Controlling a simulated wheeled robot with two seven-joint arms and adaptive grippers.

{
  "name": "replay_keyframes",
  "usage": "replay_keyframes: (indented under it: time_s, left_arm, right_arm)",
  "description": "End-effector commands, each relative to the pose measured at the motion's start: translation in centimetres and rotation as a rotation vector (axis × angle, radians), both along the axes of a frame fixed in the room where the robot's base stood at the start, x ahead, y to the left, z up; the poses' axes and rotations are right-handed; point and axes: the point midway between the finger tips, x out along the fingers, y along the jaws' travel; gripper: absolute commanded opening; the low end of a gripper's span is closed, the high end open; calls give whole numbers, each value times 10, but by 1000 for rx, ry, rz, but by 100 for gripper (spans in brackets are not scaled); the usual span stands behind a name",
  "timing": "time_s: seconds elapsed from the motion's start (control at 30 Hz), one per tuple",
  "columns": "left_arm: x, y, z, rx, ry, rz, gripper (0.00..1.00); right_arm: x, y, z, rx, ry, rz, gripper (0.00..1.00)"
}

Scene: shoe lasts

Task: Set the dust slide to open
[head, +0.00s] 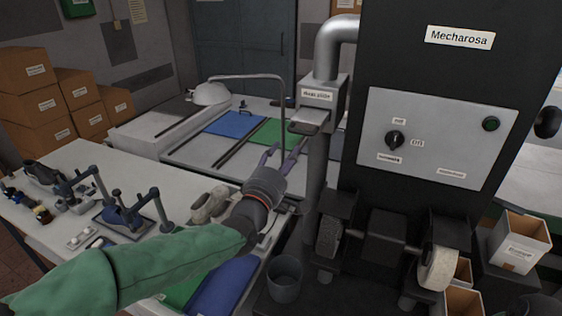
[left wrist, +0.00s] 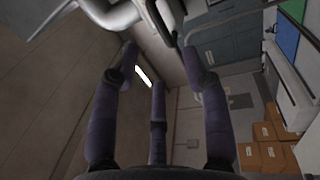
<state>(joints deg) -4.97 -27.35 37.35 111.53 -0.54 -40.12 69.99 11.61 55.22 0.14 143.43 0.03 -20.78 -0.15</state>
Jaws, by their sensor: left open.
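The dust slide is a grey plate with a dark handle (head: 301,128) under a label on a duct box (head: 317,96), left of the black machine. The plate juts out to the left of the duct. My left gripper (head: 284,150) is open and empty, just below and left of the handle, its purple fingers pointing up; I see no contact. In the left wrist view the spread fingers (left wrist: 165,62) reach toward a dark curved bar (left wrist: 160,22), probably the handle, beside pale ductwork (left wrist: 110,12). My right gripper is out of view.
Brushes and wheels sit below. A bench (head: 120,165) with shoe lasts and clamps is left; a grey bin (head: 284,278) stands below my arm.

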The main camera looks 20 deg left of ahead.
Motion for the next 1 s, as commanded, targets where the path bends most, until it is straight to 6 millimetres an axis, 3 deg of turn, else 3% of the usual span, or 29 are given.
replay_keyframes:
  time_s: [0.23, 0.77, 0.87, 0.97, 1.0]
  left_arm:
    - [-17, 1, -3, 0, 0, 0, 46]
    - [-18, 0, -6, 3, 5, 0, 46]
    - [-13, -2, -24, 26, 37, -3, 46]
    - [-3, -8, -66, 87, 114, -13, 46]
    - [2, -11, -89, 118, 156, -18, 46]
  right_arm:
    - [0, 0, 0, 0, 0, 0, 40]
    - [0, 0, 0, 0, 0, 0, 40]
    - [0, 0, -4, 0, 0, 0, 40]
    - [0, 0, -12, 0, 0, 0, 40]
    - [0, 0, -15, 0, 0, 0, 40]
